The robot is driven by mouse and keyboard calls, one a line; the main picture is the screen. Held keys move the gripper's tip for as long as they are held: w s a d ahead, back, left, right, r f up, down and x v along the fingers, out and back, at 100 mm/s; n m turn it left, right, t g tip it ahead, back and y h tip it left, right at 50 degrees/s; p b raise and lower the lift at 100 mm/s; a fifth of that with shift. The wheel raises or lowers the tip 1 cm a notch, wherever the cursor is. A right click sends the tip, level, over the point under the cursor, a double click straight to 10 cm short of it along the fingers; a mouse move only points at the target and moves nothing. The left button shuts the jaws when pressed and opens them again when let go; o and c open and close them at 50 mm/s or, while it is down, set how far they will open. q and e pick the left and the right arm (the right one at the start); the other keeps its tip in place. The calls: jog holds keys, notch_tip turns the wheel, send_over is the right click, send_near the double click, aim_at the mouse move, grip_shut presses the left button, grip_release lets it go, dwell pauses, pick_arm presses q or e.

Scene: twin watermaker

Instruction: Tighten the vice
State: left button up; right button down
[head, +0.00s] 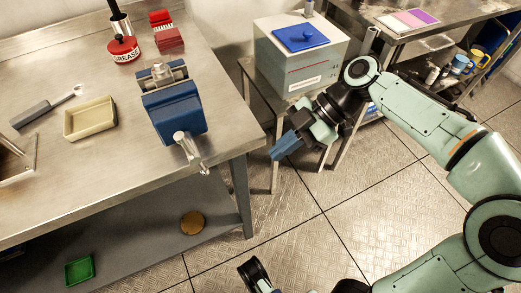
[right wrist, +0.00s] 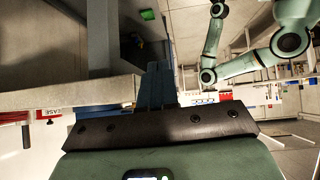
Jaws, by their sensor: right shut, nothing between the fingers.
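The blue vice (head: 174,112) stands at the right edge of the steel workbench, with pale metal jaws on top. Its metal screw end and handle bar (head: 190,150) stick out in front, past the bench edge. My right gripper (head: 277,154) has blue fingers, shut and empty, in the air to the right of the handle and clear of it. In the right wrist view, the shut fingers (right wrist: 157,85) point away past the bench edge, and part of the blue vice (right wrist: 97,112) shows to their left, partly hidden by the gripper body.
On the workbench (head: 225,125) are a cream tray (head: 90,119), a grey-handled tool (head: 42,111), a red grease tin (head: 123,49) and a red box (head: 167,33). A grey cabinet (head: 292,70) stands on a side table behind my right gripper. Open floor lies below.

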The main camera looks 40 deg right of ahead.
jog(key=shift+s+d+f, duration=0.15)
jog(key=shift+s+d, duration=0.1)
jog(key=shift+d, duration=0.6)
